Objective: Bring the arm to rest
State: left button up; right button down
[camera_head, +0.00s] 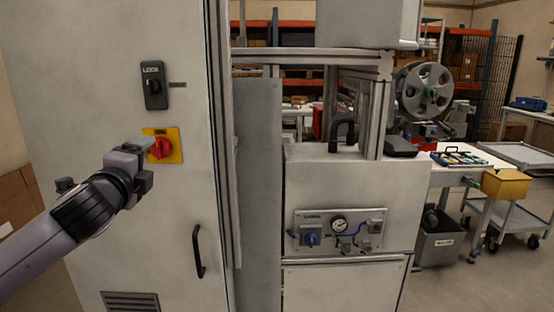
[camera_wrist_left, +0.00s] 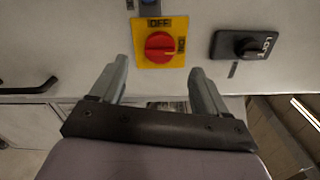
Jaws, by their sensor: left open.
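My left arm comes in from the left in the head view, with its gripper (camera_head: 142,145) in front of the light grey cabinet door. In the left wrist view the gripper (camera_wrist_left: 158,80) has its two fingers spread apart with nothing between them. A red rotary switch (camera_head: 160,148) on a yellow plate sits just beyond the fingertips. It also shows in the left wrist view (camera_wrist_left: 159,46), between and ahead of the fingers. The fingers appear apart from the knob, though the exact gap is hard to tell. My right gripper is not in view.
A black lock handle (camera_head: 153,86) sits above the switch, and a black door handle (camera_head: 198,252) below it. A machine with a gauge panel (camera_head: 339,231) stands to the right. A reel (camera_head: 424,91), a yellow box (camera_head: 506,184) and a grey bin (camera_head: 440,241) are farther right.

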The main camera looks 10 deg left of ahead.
pick_arm(q)
jog(key=s+d+f+n+g+h, duration=0.25)
jog(key=d+f, duration=0.35)
jog(key=f, duration=0.7)
jog(key=s+d+f+n+g+h, duration=0.1)
jog(key=s+d+f+n+h, duration=0.3)
jog(key=f, duration=0.9)
jog(key=s+d+f+n+g, duration=0.1)
jog(key=s+d+f+n, duration=0.2)
jog(key=s+f, duration=0.7)
jog(key=s+d+f+n+g, duration=0.2)
jog(key=s+d+f+n, duration=0.2)
jog(key=s+f, duration=0.6)
jog(key=shift+s+d+n, duration=0.25)
jog(key=shift+s+n, duration=0.15)
jog(key=shift+n, duration=0.55)
jog(key=shift+g, duration=0.25)
